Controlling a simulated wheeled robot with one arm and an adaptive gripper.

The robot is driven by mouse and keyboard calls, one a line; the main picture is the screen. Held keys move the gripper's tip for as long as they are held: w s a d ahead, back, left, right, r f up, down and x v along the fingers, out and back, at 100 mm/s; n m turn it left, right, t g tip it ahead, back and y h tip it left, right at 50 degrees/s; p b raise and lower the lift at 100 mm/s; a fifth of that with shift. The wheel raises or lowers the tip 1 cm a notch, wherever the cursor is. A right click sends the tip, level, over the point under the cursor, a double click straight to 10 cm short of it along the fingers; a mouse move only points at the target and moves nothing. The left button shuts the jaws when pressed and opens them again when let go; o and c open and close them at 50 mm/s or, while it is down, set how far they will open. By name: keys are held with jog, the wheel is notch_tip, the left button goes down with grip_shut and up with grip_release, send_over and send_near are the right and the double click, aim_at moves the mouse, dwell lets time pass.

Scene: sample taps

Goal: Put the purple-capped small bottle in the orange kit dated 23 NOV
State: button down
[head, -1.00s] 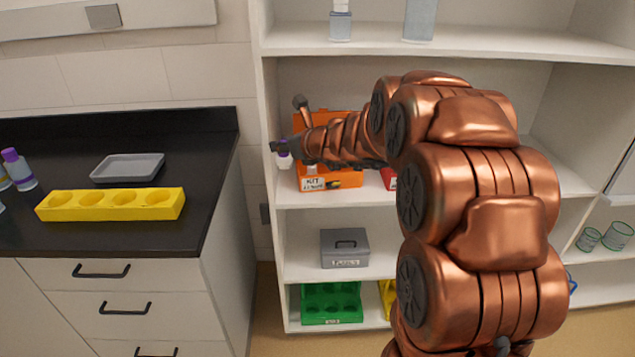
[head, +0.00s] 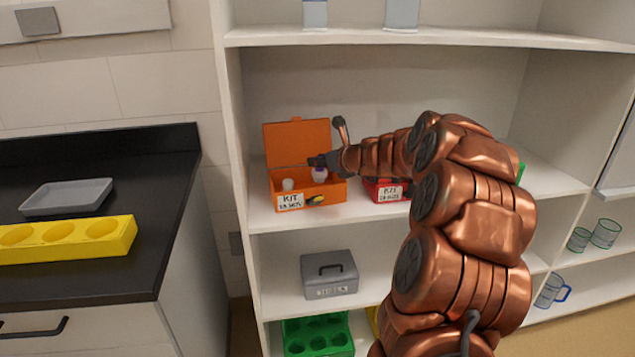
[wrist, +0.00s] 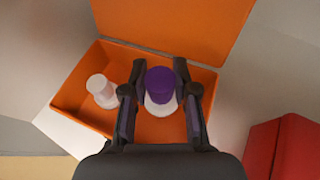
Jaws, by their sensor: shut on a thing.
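The orange kit (head: 330,193) stands on the middle shelf with its lid open and upright. Its front label reads KIT and a date that looks like 23 NOV, though the small print is blurred. My gripper (head: 318,162) is over the right part of the kit. In the wrist view my gripper (wrist: 160,95) is shut on the purple-capped small bottle (wrist: 160,84), one finger on each side. The bottle also shows in the head view (head: 320,175), upright within the kit's outline. I cannot tell whether its base touches the kit floor.
A white bottle (wrist: 101,90) stands in the kit's left part. A red kit (head: 370,188) is close on the right. A grey box (head: 329,275) and a green rack (head: 318,336) are below. The black counter (head: 90,252) holds a yellow rack (head: 120,240) and grey tray (head: 68,196).

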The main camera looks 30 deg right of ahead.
aim_at(324, 177)
jog(key=shift+f+b, duration=0.6)
jog(key=shift+f, duration=1.75)
jog(key=shift+f, duration=0.3)
